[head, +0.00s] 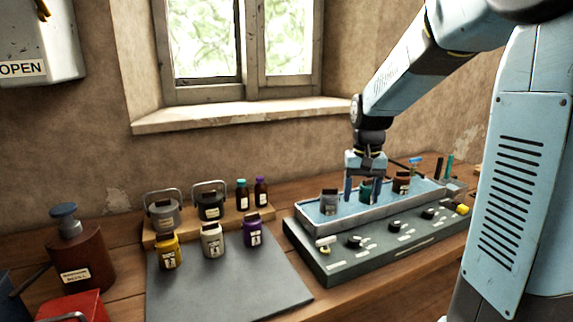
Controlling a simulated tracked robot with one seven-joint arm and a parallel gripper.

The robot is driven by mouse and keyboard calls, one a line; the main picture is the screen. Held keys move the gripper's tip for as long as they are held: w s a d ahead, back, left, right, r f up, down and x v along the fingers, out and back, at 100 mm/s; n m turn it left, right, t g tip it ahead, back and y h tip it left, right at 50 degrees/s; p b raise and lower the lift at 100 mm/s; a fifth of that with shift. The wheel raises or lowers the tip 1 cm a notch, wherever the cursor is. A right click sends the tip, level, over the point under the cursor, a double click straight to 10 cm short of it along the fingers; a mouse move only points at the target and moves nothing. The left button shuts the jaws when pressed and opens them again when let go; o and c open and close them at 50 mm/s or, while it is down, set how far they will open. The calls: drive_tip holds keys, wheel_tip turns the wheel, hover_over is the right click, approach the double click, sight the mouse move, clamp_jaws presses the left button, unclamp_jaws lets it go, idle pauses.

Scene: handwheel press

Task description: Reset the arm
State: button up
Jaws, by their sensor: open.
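My gripper (362,190) points straight down over the blue-lined tray (330,229) on the right part of the bench. Its two dark fingers are apart, on either side of a small green container (366,190) standing in the tray. I cannot tell whether the fingers touch it. A grey container (329,202) stands to the left in the tray and a brown one (401,183) to the right. My arm reaches in from the upper right.
A dark control box with knobs (354,242) lies before the tray. A grey mat (228,283) holds yellow, white and purple jars. Lidded pots and small bottles stand on a wooden riser (156,240). A brown bottle (80,255) and red box (72,306) are at left.

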drive_tip(key=s+r+n+t, duration=0.1)
drive_tip(key=s+r, duration=0.3)
drive_tip(key=s, duration=0.7)
drive_tip(key=s+r+t, duration=0.4)
drive_tip(key=s, duration=0.6)
drive_tip(key=shift+s+a+r+n, duration=0.2)
drive_tip(key=shift+s+a+n, duration=0.15)
drive_tip(key=shift+a+n, duration=0.1)
